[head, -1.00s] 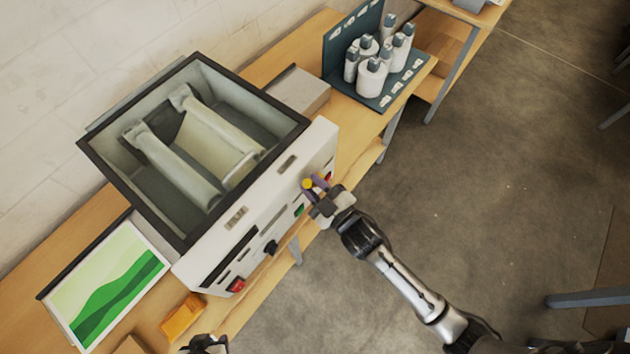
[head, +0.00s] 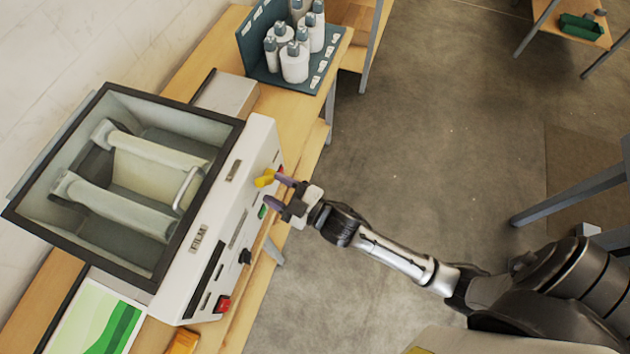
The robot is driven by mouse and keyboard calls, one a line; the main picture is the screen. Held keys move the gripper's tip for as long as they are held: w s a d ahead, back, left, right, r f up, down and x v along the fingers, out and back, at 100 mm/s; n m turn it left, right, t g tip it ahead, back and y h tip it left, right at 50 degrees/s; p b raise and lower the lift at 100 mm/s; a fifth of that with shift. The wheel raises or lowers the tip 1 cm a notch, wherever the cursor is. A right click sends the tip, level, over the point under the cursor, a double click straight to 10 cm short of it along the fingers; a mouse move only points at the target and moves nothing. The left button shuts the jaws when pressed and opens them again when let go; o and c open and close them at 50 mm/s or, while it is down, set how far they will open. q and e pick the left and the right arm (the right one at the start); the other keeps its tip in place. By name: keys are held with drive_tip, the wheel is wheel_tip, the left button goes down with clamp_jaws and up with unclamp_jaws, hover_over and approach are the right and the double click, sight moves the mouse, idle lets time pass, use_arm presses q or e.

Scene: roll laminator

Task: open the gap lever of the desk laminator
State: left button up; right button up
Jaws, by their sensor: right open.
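The desk laminator (head: 262,145) is a white machine with an open top showing its rollers, on the wooden bench. A yellow lever handle (head: 265,178), likely the gap lever, sticks out from the right part of its front panel. My right gripper (head: 272,190) is open in front of the panel, its purple fingers pointing at it. The upper finger is right beside the yellow handle. I cannot tell whether they touch. The handle does not appear to be gripped. My left gripper is not in view.
A green button (head: 262,211), a black knob (head: 245,257) and a red switch (head: 223,304) sit on the same panel. A dark rack of white bottles (head: 293,62) stands farther along the bench (head: 186,75). Open floor (head: 430,140) lies to the right.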

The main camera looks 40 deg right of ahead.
drive_tip(key=b+v, duration=0.1)
drive_tip(key=v, duration=0.9)
drive_tip(key=shift+s+d+b, duration=0.15)
drive_tip(key=shift+s+b, duration=0.15)
drive_tip(key=shift+s, duration=0.05)
drive_tip(key=s+d+f+m+g+h, duration=0.2)
drive_tip(key=d+f+m+g+h, duration=0.35)
drive_tip(key=f, duration=0.35)
drive_tip(key=s+d+f+m+g+h, duration=0.1)
drive_tip(key=s+f+m+g+h, duration=0.15)
drive_tip(key=s+g, duration=0.6)
wheel_tip(320, 180, up, 18)
drive_tip(key=s+m+y+p, duration=0.1)
drive_tip(key=s+p, duration=0.1)
drive_tip(key=p, duration=1.5)
drive_tip(key=shift+a+r, duration=0.25)
drive_tip(key=shift+a, duration=0.25)
